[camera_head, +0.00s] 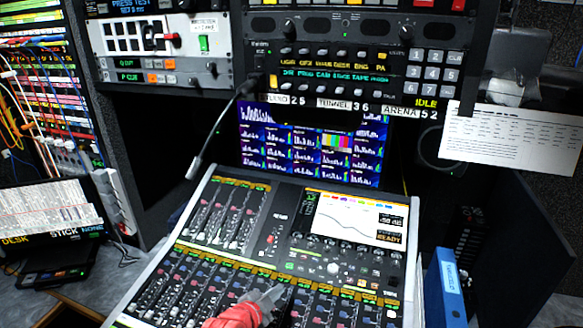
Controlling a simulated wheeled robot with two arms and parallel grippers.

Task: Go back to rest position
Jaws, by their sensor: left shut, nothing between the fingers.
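My left gripper (272,294) shows at the bottom of the head view, with a red part behind grey fingers. Its fingers are shut with nothing between them. It is over the lower half of the mixing console (270,240), in front of the fader rows. I cannot tell whether the fingertips touch the console. My right gripper is not in view.
A rack with button panels (340,65) stands behind the console, with a meter screen (312,148) below it. A gooseneck microphone (217,135) hangs left of the screen. A blue binder (446,285) stands right of the console. A patch bay (45,90) is at left.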

